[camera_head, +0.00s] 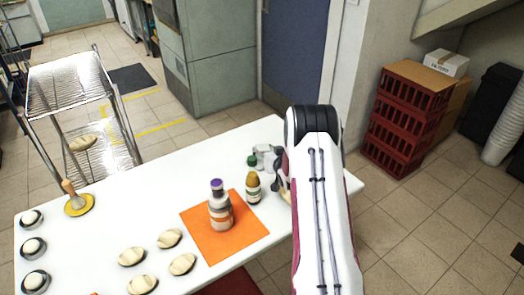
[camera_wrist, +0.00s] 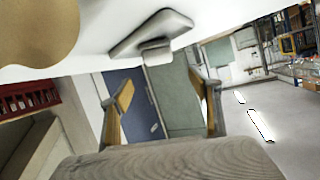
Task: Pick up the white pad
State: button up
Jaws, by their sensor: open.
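In the wrist view, my gripper (camera_wrist: 160,84) is open, its two fingers apart with nothing between them. A pale grey-white flat piece with a small block on it (camera_wrist: 150,32) lies on the white table beyond the fingertips, apart from them; it looks like the white pad, but I cannot be sure. A tan rounded thing (camera_wrist: 35,30) fills the upper left corner, close to the camera. In the head view, my arm hides most of my gripper and the table around it. A small grey-white shape (camera_head: 265,155) shows left of the arm; I cannot tell what it is.
Several cream ovals (camera_head: 131,257), dark dishes (camera_head: 33,247) and a yellow disc (camera_head: 78,205) lie left.

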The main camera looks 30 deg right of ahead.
aim_at(263, 148)
jog(key=shift+s+f, duration=0.2)
jog(key=shift+f, duration=0.9)
jog(key=shift+w, duration=0.1)
jog(key=shift+x, duration=1.2)
jog(key=shift+w, duration=0.15)
jog(key=shift+x, duration=2.5)
jog(key=shift+r, duration=0.15)
jog(key=c, duration=1.2)
jog(key=shift+r, duration=0.2)
